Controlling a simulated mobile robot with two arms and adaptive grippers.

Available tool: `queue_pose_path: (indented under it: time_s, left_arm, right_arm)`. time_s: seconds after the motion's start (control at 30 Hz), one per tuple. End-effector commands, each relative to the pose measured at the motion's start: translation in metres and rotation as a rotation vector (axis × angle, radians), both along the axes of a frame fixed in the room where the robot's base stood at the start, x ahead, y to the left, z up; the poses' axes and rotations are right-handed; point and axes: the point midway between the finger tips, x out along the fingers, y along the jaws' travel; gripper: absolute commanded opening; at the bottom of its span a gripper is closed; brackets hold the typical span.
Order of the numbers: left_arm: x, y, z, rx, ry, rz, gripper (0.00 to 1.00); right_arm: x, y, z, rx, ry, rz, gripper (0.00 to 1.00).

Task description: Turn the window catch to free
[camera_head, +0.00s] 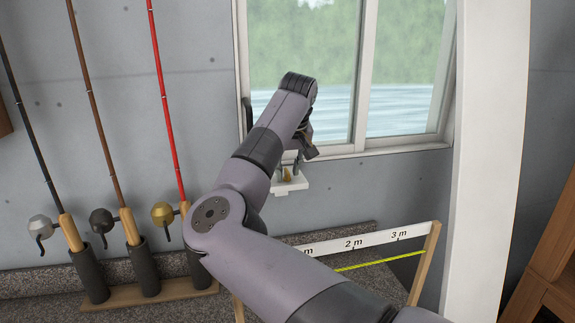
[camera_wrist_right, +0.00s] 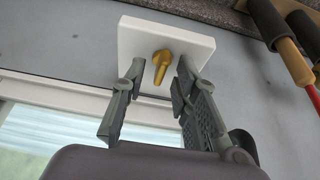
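The window catch is a small brass-coloured lever (camera_wrist_right: 158,67) on a white plate (camera_wrist_right: 196,45), fixed below the window. In the head view the plate (camera_head: 291,188) shows just under the window sill, and the catch (camera_head: 288,173) is partly hidden by my right gripper. In the right wrist view my right gripper (camera_wrist_right: 160,78) is open, with one finger on each side of the lever. Gaps show between the lever and both fingers. In the head view the gripper (camera_head: 290,168) is mostly behind my wrist. My left gripper is not in view.
Three fishing rods stand in a wooden rack (camera_head: 150,294) at the left. A measuring board (camera_head: 366,241) with a yellow line stands below the window (camera_head: 404,60). A white post (camera_head: 490,160) rises at the right, beside a wooden shelf (camera_head: 550,270).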

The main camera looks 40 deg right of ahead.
Motion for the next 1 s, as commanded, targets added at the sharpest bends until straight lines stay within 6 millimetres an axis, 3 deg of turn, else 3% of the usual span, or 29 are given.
queue_pose_path:
  time_s: [0.23,0.63,1.0]
  left_arm:
    - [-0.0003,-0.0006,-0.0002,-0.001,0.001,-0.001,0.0]
    - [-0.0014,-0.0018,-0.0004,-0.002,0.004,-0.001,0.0]
    - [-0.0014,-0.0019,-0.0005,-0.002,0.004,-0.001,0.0]
  right_arm:
    - [0.0001,-0.0002,-0.0005,0.0,0.0,-0.001,0.26]
    - [0.0,0.0,-0.0001,0.0,0.0,0.0,0.0]
    - [0.0,-0.0001,0.0,0.0,0.0,0.0,0.0]
